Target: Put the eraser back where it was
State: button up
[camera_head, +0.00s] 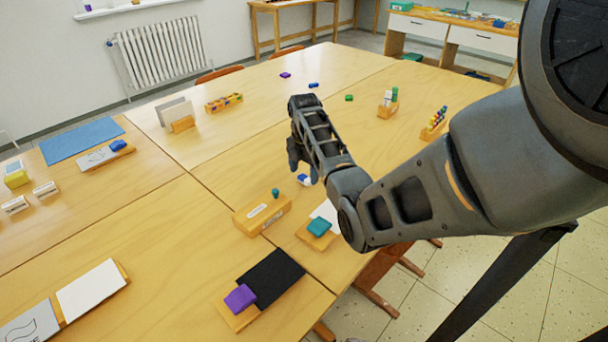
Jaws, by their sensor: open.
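A small blue-and-white block (304,180), which looks like an eraser, lies on the light wooden table just below my gripper. Part of it is hidden by the gripper. My gripper (302,165) is open, pointing down over the middle of the table. I cannot tell whether its fingers touch the block. Other small coloured blocks that could also be erasers are a purple one (240,298), a teal one (318,227) and a blue one (117,145), each on a board or card.
A wooden box (262,214) with a teal knob stands near the gripper. A black sheet (271,277) lies in front. Small purple (285,75), blue (313,85) and green (349,98) blocks lie farther back. A blue mat (82,139) is at left. The table's centre-left is clear.

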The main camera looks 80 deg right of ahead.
aim_at(304, 178)
notch_tip(304, 178, up, 10)
jog(key=shift+r, duration=0.2)
dwell(1.3)
